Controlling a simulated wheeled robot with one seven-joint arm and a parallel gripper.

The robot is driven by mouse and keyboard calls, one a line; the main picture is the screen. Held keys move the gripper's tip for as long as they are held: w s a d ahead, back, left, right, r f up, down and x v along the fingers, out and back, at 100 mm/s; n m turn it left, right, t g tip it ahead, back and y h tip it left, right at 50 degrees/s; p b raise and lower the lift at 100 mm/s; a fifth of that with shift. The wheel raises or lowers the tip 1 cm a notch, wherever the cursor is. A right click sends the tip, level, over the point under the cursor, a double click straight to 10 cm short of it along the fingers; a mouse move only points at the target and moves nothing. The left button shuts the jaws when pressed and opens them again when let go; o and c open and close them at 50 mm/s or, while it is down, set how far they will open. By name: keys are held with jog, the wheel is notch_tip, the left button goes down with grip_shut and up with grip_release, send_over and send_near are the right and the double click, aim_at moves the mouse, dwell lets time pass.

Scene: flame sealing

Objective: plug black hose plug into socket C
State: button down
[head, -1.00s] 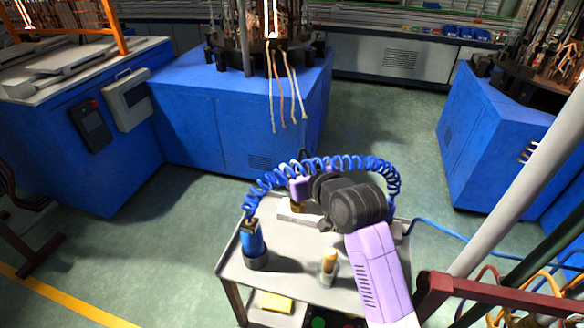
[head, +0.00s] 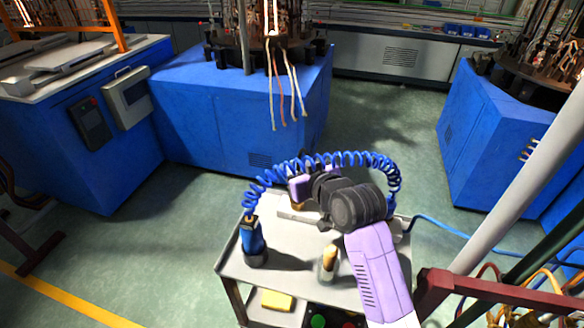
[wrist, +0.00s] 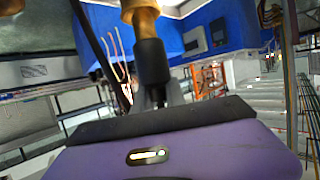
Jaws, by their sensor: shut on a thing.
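My gripper (wrist: 157,98) is shut on the black hose plug (wrist: 152,65), a dark cylinder pointing away from the purple gripper body. A brass piece (wrist: 140,12) meets the plug's far end; I cannot tell whether it is part of the plug or a separate fitting. In the head view my purple gripper body (head: 301,187) is low over the back of the cart, with its fingertips hidden. A brass part (head: 297,203) shows just below it, by a pale block (head: 290,214). Socket C cannot be identified; no letter is readable.
The grey cart (head: 290,262) carries a blue cylinder (head: 253,243) at left and a brass-topped fitting (head: 329,259) in front of my arm. A blue machine base (head: 240,110) stands behind the cart.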

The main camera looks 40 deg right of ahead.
jog(key=shift+f+b, duration=0.55)
jog(key=shift+f, duration=0.4)
dwell(0.5)
jog(key=c, duration=1.3)
grip_release()
notch_tip(320, 180, up, 9)
jog(key=p, duration=0.8)
jog(key=shift+p, duration=0.35)
